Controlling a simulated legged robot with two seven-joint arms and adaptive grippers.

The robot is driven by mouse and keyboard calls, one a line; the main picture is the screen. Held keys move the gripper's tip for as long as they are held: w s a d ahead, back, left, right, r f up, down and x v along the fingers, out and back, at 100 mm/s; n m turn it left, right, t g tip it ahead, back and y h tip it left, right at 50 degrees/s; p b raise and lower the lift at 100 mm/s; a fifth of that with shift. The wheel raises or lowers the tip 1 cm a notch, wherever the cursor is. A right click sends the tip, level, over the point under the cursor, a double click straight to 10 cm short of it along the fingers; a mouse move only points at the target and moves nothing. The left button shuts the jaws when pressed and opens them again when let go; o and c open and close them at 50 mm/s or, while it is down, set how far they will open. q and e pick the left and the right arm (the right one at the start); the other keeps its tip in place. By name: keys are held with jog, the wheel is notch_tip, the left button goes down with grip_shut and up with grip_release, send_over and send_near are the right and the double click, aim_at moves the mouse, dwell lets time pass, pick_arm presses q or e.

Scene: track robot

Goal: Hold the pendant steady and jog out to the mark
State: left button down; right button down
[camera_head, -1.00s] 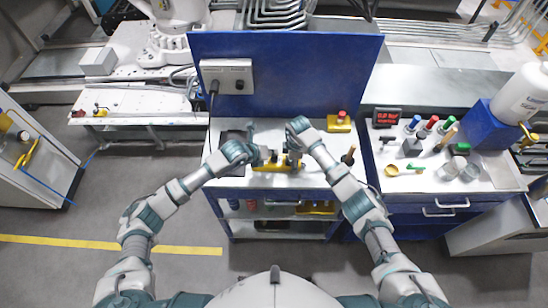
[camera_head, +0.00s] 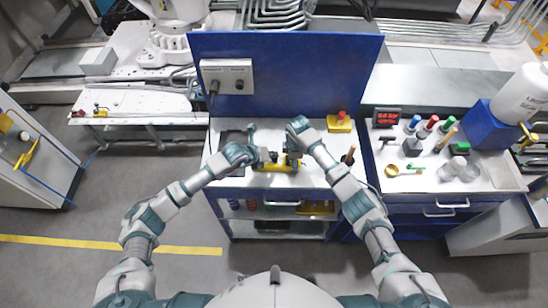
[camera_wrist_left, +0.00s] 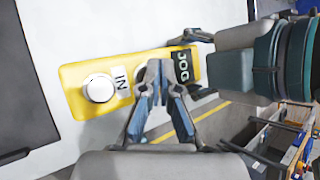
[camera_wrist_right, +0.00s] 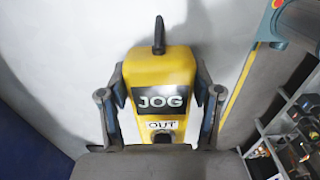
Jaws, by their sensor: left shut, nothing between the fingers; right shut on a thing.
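The yellow pendant (camera_head: 273,168) lies across the worktop between my grippers. In the left wrist view the pendant (camera_wrist_left: 82,72) shows a white round button (camera_wrist_left: 98,88), an IN label and a JOG label. My left gripper (camera_head: 266,156) is shut and empty. Its fingertips (camera_wrist_left: 159,68) are over the pendant between the two labels; I cannot tell whether they touch it. My right gripper (camera_head: 291,157) is shut on the pendant, with a finger on each long side in the right wrist view (camera_wrist_right: 160,82). There JOG and OUT labels show. I cannot make out the mark.
A blue panel (camera_head: 320,75) with a grey switch box (camera_head: 226,76) stands behind the worktop. A small yellow box with a red button (camera_head: 340,122) is at the back right. A red-lit display (camera_head: 386,117) and several bottles stand further right. A white robot arm (camera_head: 172,40) stands at the back left.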

pick_arm(q)
jog(key=shift+f, duration=0.4)
dwell(1.2)
dwell(3.4)
jog(key=shift+r, duration=0.95)
jog(key=shift+r, duration=2.5)
pick_arm(e)
jog(key=shift+c, duration=0.7)
grip_release()
notch_tip(320, 180, up, 12)
